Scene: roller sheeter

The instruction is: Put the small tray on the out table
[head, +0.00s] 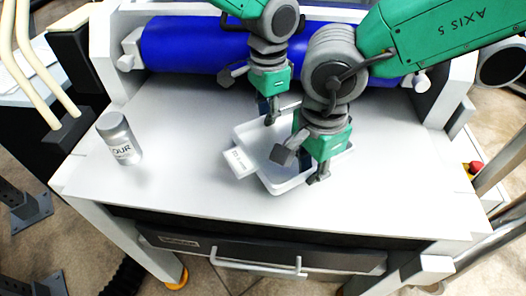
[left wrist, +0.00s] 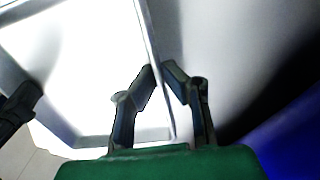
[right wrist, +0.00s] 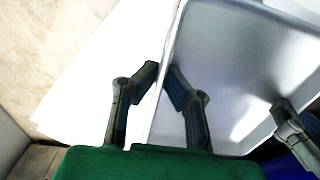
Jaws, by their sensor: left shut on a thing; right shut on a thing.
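The small white tray (head: 285,186) is over the white table (head: 190,175) in front of the blue roller, right of the table's middle. I cannot tell whether its base touches the surface. A white tag with print (head: 240,161) is at its left side. My left gripper (head: 269,115) is shut on the tray's far rim, and the rim runs between its fingers in the left wrist view (left wrist: 160,70). My right gripper (head: 306,166) is shut on the near rim, which also shows in the right wrist view (right wrist: 162,72). The arms hide part of the tray.
A grey flour shaker (head: 121,140) stands upright at the table's left. The blue roller (head: 185,45) spans the back. A drawer with a white handle (head: 258,265) is below the front edge. A red button (head: 474,168) is at the right. The table's left middle and right side are clear.

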